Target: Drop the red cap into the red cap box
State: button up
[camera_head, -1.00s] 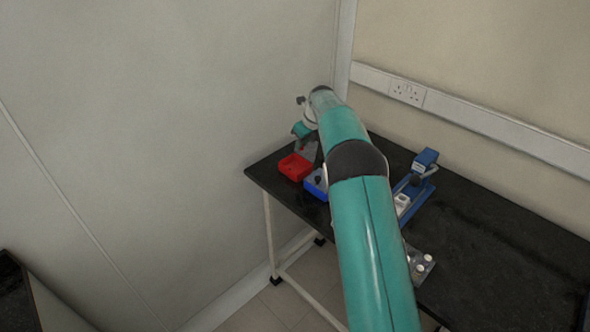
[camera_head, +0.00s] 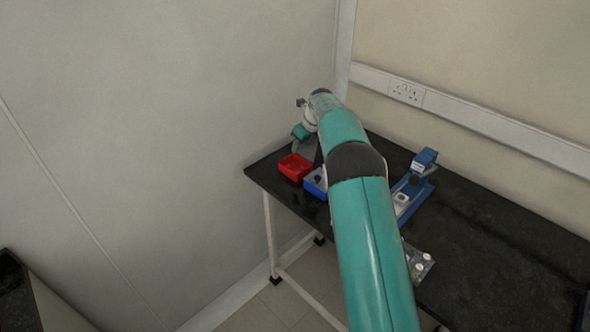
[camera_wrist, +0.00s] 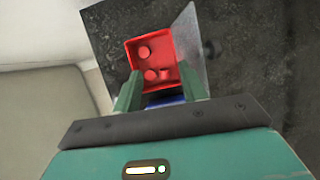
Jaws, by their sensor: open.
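The red cap box (camera_head: 295,167) is an open-topped red tray at the left end of the black table in the head view. In the wrist view the red box (camera_wrist: 133,50) lies below my fingers, with three round red caps in it: one cap (camera_wrist: 145,53) higher up, and two caps (camera_wrist: 151,75) close together near the lower wall. My gripper (camera_wrist: 160,70) is open above the box, its two green fingers apart, with no cap visibly held between them. In the head view the arm partly hides the gripper.
A blue box (camera_head: 316,186) stands just right of the red box. A grey upright plate (camera_wrist: 188,45) is beside the red box. A blue device (camera_head: 424,160) and a clear tray with white-topped items (camera_head: 417,262) are further right. A wall is close on the left.

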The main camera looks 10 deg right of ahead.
jog(key=v, duration=1.3)
jog(key=shift+r, duration=0.15)
jog(key=s+a+r+n, duration=0.1)
jog(key=s+r+n, duration=0.35)
jog(key=s, duration=0.35)
jog(key=s+a+r+n+t, duration=0.1)
jog(key=s+r+n, duration=0.35)
jog(key=s, duration=0.35)
jog(key=s+a+r+n, duration=0.1)
jog(key=s+r+n, duration=0.35)
jog(key=s, duration=0.35)
jog(key=s+a+f+n+h, duration=0.1)
jog(key=s+f+n, duration=0.2)
jog(key=s+n, duration=0.5)
jog(key=s+a+f+n+h, duration=0.1)
jog(key=s+f+n, duration=0.3)
jog(key=s, duration=1.2)
jog(key=n, duration=0.4)
jog(key=shift+s+f+t, duration=0.2)
jog(key=shift+s+t, duration=0.2)
